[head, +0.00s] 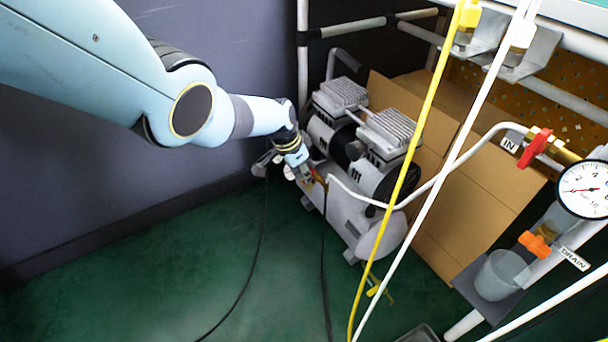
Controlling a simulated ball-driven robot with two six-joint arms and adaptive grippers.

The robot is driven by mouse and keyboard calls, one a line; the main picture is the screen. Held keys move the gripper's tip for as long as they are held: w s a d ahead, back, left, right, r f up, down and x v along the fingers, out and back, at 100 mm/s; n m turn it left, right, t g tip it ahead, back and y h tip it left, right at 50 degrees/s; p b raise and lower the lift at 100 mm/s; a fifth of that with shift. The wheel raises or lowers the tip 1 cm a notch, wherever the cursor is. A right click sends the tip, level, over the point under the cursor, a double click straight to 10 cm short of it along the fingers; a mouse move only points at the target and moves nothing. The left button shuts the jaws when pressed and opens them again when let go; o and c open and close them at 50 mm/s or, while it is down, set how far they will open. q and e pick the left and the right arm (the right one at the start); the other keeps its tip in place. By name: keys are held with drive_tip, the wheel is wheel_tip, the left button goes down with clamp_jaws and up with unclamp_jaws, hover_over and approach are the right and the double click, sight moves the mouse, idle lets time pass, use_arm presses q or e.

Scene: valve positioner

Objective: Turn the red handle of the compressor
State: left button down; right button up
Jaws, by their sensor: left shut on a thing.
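The compressor (352,222), a grey tank with two finned motor heads on top, stands on the green floor in the middle of the head view. My left arm reaches in from the upper left. My left gripper (305,176) is at the near left end of the compressor, shut on the small red handle (317,176). The gripper hides part of the handle, so its exact angle is hard to tell. My right gripper is not in view.
A cardboard box (460,190) stands behind the compressor. Yellow tube (408,185) and white tubes cross in front. At right are a red IN valve handle (535,147), a pressure gauge (583,189) and an orange DRAIN handle (535,244). Black cables lie on open floor.

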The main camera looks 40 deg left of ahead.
use_arm(q)
drive_tip(key=shift+s+f, duration=0.1)
idle(0.3)
drive_tip(key=c, duration=1.4)
unclamp_jaws()
drive_tip(key=shift+a, duration=0.1)
drive_tip(key=v, duration=1.2)
